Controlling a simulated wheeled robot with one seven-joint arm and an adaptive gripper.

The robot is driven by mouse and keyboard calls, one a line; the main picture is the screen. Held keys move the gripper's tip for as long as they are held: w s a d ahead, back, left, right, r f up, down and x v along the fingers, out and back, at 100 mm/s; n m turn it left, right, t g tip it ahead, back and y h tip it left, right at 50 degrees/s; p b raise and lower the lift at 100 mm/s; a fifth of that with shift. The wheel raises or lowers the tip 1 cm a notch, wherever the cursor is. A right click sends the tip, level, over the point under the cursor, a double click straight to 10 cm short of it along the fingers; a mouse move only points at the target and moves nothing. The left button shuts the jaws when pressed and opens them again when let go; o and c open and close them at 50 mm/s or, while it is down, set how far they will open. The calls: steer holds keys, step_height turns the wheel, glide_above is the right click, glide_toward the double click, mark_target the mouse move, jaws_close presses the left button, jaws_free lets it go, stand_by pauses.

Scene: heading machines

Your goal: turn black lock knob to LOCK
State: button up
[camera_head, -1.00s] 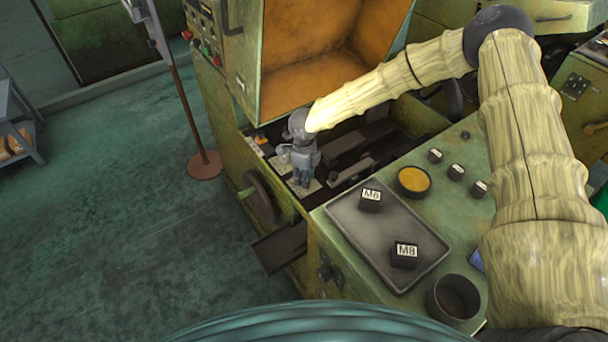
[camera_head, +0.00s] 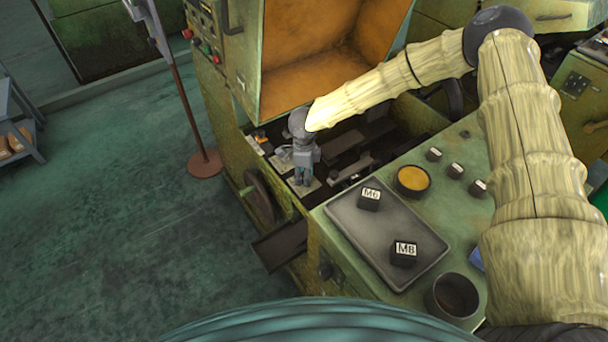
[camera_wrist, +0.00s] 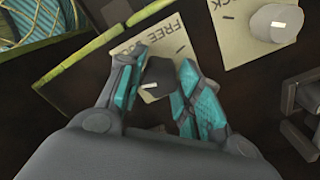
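The black lock knob (camera_wrist: 158,76) has a short white mark on top and stands on a pale label plate (camera_wrist: 165,47) that reads FREE; the rest of the lettering is partly covered. In the head view my gripper (camera_head: 304,170) points down into the machine's recess, and the knob is hidden there.
A light grey knob (camera_wrist: 273,25) stands on another label plate (camera_wrist: 231,50) at upper right in the wrist view. A grey tray (camera_head: 375,235) with M6 (camera_head: 369,199) and M8 (camera_head: 403,254) blocks, and a dark cup (camera_head: 453,297), are on the machine top.

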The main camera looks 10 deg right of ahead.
steer(key=shift+o, duration=1.3)
step_height(320, 180, up, 12)
